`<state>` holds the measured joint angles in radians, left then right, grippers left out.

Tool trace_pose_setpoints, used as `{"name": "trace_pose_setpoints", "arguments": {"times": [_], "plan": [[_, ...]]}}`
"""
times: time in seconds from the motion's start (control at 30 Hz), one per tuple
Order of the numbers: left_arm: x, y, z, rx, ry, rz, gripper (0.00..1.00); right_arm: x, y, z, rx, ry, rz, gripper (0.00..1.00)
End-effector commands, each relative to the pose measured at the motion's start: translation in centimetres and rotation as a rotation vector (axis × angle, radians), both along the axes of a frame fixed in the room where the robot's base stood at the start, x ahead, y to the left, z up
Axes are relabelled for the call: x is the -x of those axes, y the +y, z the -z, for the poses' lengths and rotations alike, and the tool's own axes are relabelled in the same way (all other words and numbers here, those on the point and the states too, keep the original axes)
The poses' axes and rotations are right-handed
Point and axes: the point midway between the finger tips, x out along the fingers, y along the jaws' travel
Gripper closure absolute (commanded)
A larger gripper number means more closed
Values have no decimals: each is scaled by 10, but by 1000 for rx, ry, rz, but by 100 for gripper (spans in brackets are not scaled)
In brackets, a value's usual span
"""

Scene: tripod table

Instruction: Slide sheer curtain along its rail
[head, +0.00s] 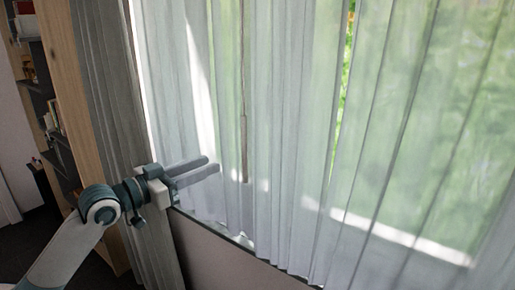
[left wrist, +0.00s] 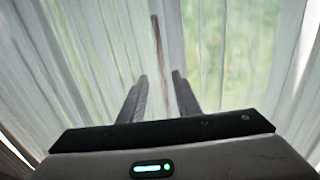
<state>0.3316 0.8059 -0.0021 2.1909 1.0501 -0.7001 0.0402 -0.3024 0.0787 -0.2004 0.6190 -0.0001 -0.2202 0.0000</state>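The sheer curtain (head: 290,130) hangs in pale vertical folds across the window in the head view. A narrow gap between its folds shows bright green right of the middle. My left gripper (head: 214,165) is in front of the curtain's left part, with its fingers pointing right. In the left wrist view the two fingers (left wrist: 159,76) stand apart with a gap between them, and the sheer curtain (left wrist: 105,45) fills the space beyond. I see no cloth gripped between them. A thin dark wand (left wrist: 156,40) hangs ahead of the fingers. The rail is out of view. My right gripper is not seen.
A darker grey curtain (head: 105,90) hangs at the left of the window, behind my left arm. A wooden shelf side (head: 75,100) and shelves with books stand further left. A window sill (head: 215,230) runs below the sheer curtain.

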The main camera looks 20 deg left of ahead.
Motion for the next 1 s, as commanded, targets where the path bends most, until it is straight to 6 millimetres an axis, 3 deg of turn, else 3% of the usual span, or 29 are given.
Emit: {"name": "trace_pose_setpoints", "arguments": {"times": [0.2,0.47,0.67,1.0], "plan": [[-1,1,1,1,1,-2,70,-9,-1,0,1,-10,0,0],[-11,-5,-1,2,0,-3,70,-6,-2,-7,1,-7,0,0],[-32,-18,-4,4,0,-3,70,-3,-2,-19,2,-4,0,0],[-84,-49,-3,4,3,-2,70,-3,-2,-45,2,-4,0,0]]}}
